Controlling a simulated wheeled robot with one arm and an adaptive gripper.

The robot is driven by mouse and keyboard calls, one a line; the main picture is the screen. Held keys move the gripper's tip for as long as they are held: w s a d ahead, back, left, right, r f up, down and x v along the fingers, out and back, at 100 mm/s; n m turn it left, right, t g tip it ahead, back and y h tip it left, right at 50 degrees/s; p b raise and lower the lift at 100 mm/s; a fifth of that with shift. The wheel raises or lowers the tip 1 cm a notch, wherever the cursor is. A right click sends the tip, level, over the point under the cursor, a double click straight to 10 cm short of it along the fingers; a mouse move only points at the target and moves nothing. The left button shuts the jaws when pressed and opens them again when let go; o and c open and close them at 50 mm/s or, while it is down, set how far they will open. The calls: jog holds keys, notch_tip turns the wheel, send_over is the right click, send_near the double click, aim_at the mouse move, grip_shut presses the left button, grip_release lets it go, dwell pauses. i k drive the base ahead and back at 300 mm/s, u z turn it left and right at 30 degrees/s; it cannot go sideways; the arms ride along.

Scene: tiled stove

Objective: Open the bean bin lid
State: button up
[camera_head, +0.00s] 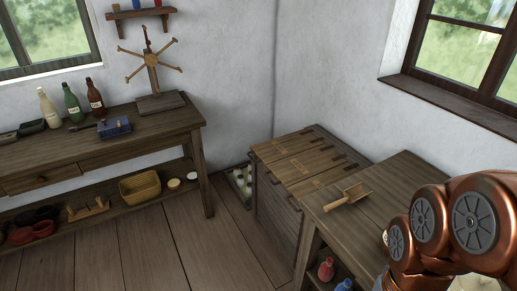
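A wooden bin (277,215) stands in the corner at the middle right, against the wall. Its top is made of side-by-side plank lids (300,158) with dark strips toward the back right and paler marks on the wood. The lids look shut and lie flat. I cannot tell which one covers the beans. My copper-coloured arm reaches in at the lower right, apart from the bin. My gripper does not show in this view.
A wooden table (385,185) adjoins the bin on the right, with a wooden scoop (348,196) on it near the bin. A long workbench (150,124) with bottles stands at the left. The plank floor (185,255) between is clear.

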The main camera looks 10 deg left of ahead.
aim_at(270, 151)
jog(key=z, duration=0.4)
jog(key=k, duration=0.3)
jog(key=u, duration=1.9)
jog(key=i, duration=1.65)
jog(key=u, duration=0.15)
